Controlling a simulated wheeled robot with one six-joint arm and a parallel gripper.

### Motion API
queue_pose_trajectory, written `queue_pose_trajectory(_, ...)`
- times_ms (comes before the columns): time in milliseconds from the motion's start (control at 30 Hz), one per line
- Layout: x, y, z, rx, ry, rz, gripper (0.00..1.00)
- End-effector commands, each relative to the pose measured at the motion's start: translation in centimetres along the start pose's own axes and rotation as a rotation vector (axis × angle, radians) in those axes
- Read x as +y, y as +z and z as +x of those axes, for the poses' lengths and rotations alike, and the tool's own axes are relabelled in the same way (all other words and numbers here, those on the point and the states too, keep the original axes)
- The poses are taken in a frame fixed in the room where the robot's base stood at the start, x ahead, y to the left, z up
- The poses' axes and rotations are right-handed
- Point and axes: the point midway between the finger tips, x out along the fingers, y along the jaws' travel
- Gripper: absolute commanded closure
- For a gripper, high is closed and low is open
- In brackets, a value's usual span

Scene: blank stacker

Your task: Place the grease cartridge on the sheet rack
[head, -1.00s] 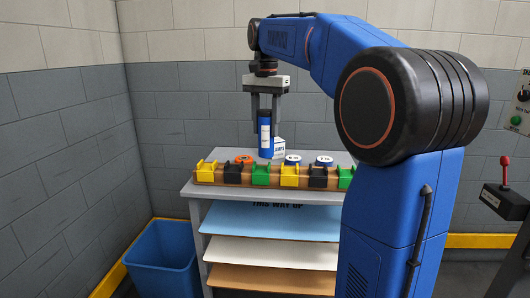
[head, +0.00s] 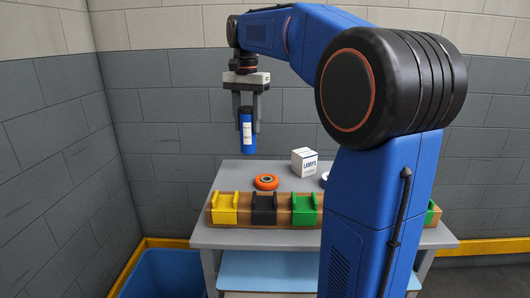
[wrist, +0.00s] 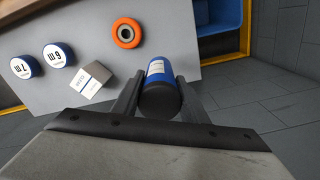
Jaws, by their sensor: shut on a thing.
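The grease cartridge (head: 247,133) is a blue cylinder with a white label and a dark end. My gripper (head: 246,125) is shut on it and holds it upright in the air, above and behind the back left of the rack's top. In the wrist view the cartridge (wrist: 160,88) sits between the two fingers. The sheet rack (head: 233,171) is a grey stand with a flat top and shelves below. A light blue sheet (head: 265,272) shows on one shelf. My arm hides the right part of the rack.
On the top stand an orange ring (head: 266,182), a white lamps box (head: 304,162) and two blue-and-white round tapes (wrist: 58,57). A wooden strip with coloured holders (head: 264,209) runs along the front. A blue bin (head: 168,275) stands at lower left. The top's back left is clear.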

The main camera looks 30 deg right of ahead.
Motion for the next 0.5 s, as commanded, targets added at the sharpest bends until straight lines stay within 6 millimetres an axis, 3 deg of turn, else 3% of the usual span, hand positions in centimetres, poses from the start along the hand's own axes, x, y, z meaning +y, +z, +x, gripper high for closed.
queue_pose_trajectory(100,0.0,0.0,1.7,0.0,0.0,0.0,0.97)
queue_pose_trajectory(500,0.0,0.0,5.1,-0.001,0.001,0.0,0.97)
